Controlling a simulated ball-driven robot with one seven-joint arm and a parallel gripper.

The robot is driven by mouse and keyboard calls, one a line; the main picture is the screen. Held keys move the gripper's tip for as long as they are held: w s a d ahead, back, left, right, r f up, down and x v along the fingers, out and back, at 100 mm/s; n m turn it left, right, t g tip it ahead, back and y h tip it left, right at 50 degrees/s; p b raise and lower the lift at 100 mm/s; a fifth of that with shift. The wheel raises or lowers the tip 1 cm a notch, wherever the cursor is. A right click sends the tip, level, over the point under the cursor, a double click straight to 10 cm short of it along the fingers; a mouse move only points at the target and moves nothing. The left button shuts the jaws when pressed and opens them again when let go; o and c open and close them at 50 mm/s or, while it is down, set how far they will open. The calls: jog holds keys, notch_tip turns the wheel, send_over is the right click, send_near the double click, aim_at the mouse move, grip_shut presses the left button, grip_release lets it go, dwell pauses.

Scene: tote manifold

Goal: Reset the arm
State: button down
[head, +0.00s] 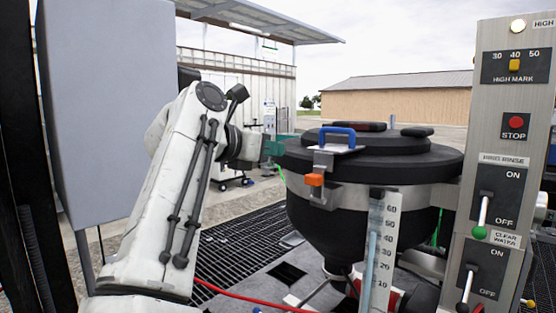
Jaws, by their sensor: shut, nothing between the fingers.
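My white arm (175,190) rises from the lower left of the head view and bends at a dark round joint near the top. My gripper (252,148) is at its far end, small and partly hidden behind the arm. It is shut and empty, apart from everything, to the left of the black tank lid. The fingertips are hard to make out.
A black hopper tank (335,222) with a lid (375,158), blue handle (337,134) and orange latch (314,180) stands at centre right. A control panel (510,140) with levers is at right. A grey cabinet (112,120) is behind the arm. Open grating (240,245) lies between.

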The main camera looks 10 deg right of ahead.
dwell(0.3)
jog(key=s+d+f+n+t+h, duration=0.1)
jog(key=d+f+n+t+h, duration=0.1)
jog(key=d+n+t, duration=1)
jog(key=s+a+f+n+g+y, duration=0.15)
jog(key=s+f+n+y, duration=0.25)
jog(key=f+n+y, duration=0.5)
jog(key=s+a+f+n+g+y, duration=0.1)
jog(key=s+f+n+g+y, duration=0.2)
jog(key=f+n, duration=0.85)
jog(key=s+a+f+n+y, duration=0.2)
jog(key=s+f+n+y, duration=0.2)
jog(key=f+n+y, duration=0.55)
jog(key=s+d+f+n+g+h, duration=0.1)
jog(key=s+f+g, duration=0.4)
jog(key=s, duration=0.8)
jog(key=s+d+f+n+g+h, duration=0.2)
jog(key=s+d+f+g+h, duration=0.1)
jog(key=s+f, duration=0.9)
jog(key=s+d+f+n+g+h, duration=0.1)
jog(key=s+d+f+g, duration=0.3)
jog(key=s, duration=1)
notch_tip(320, 180, down, 6)
jog(key=g+h, duration=0.1)
jog(key=g, duration=0.2)
jog(key=shift+d+r+h, duration=0.25)
jog(key=shift+d+h, duration=0.05)
jog(key=shift+h, duration=0.05)
